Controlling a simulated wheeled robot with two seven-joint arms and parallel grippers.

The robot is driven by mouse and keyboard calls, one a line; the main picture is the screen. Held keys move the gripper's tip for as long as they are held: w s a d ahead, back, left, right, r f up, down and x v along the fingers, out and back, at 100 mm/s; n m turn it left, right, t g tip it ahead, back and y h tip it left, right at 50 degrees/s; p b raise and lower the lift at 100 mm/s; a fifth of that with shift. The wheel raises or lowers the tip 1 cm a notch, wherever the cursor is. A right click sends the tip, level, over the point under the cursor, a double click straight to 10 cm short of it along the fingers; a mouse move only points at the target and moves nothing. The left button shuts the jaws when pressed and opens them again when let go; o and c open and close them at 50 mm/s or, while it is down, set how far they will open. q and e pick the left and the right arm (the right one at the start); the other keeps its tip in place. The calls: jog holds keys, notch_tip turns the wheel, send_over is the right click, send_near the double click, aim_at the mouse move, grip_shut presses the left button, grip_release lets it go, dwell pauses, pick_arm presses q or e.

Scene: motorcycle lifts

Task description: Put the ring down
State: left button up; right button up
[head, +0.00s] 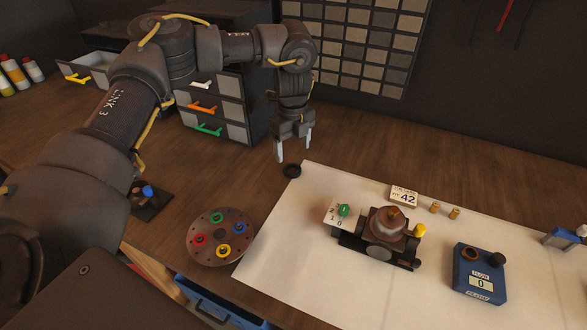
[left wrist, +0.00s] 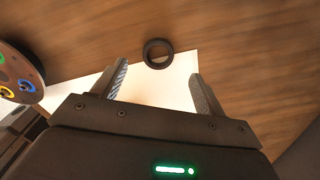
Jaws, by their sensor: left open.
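A small dark ring (head: 292,171) lies flat at the far left corner of the white mat (head: 290,235), where mat and wood meet. It also shows in the left wrist view (left wrist: 158,53), just beyond the fingertips, with wood and a bit of mat around it. My left gripper (head: 294,150) points down above and close to the ring in the head view. Its two fingers are apart with nothing between them, and the left wrist view shows the same open jaws (left wrist: 160,80). The ring is apart from the fingers. My right gripper is in neither view.
A round plate with coloured rings (head: 221,237) lies left of the mat. On the mat are a dark metal device (head: 390,235), a card marked 42 (head: 404,195), brass pieces (head: 435,207) and a blue box (head: 480,272). Drawers (head: 215,115) stand behind. Wood right of the gripper is clear.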

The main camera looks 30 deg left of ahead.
aim_at(293, 172)
pick_arm(q)
jog(key=shift+f, duration=0.4)
jog(key=shift+s+f, duration=0.1)
jog(key=shift+f, duration=0.05)
jog(key=shift+s+d+f, duration=0.1)
notch_tip(293, 172, down, 4)
jog(key=p, duration=0.2)
jog(key=shift+f+p, duration=0.25)
jog(key=shift+p, duration=0.05)
jog(key=shift+f, duration=0.3)
jog(key=c, duration=1.2)
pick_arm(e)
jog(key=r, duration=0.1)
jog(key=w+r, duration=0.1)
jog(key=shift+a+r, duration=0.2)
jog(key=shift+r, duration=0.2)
pick_arm(q)
jog(key=shift+r, duration=0.15)
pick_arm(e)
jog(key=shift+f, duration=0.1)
